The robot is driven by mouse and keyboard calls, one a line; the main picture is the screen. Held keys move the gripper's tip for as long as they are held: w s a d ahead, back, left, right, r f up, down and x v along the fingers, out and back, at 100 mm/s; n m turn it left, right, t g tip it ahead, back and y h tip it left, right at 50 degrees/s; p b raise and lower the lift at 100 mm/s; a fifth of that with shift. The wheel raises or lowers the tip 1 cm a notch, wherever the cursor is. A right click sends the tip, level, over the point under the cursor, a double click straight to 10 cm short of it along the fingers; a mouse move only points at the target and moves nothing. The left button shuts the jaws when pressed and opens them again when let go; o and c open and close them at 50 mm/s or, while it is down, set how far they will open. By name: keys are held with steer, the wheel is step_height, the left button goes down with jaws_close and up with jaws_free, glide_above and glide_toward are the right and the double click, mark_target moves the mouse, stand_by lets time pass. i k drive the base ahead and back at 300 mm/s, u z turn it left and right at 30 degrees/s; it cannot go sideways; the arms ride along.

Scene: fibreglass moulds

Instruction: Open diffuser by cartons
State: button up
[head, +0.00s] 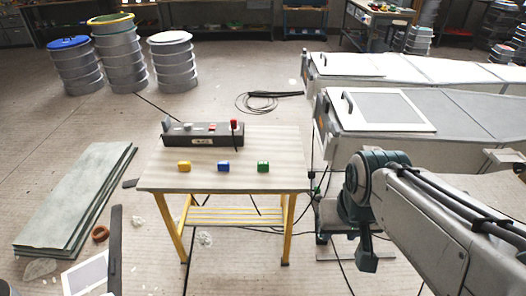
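A white-framed grey panel with a dark handle (380,109) lies on the nearer long grey mould at the right. A second light panel with a dark handle (346,64) lies on the mould behind it. I cannot tell whether either is the diffuser; both look flat and closed. No cartons can be made out for certain. My arm reaches in from the lower right, in front of the nearer mould. My gripper (367,262) points down at its dark green end, apart from both panels and right of the table. Its fingers are too unclear to judge.
A wooden table (285,180) with yellow legs bears a dark control box (203,136) and yellow, blue and green blocks. Grey drums (174,62) stand at the back left. Stacked boards (75,200) lie at the left. Cables cross the floor; a coiled hose (262,101) lies behind the table.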

mark_target(357, 110)
steer(key=k, duration=0.55)
steer(key=z, duration=0.65)
steer(key=i, duration=1.85)
steer(key=u, duration=0.65)
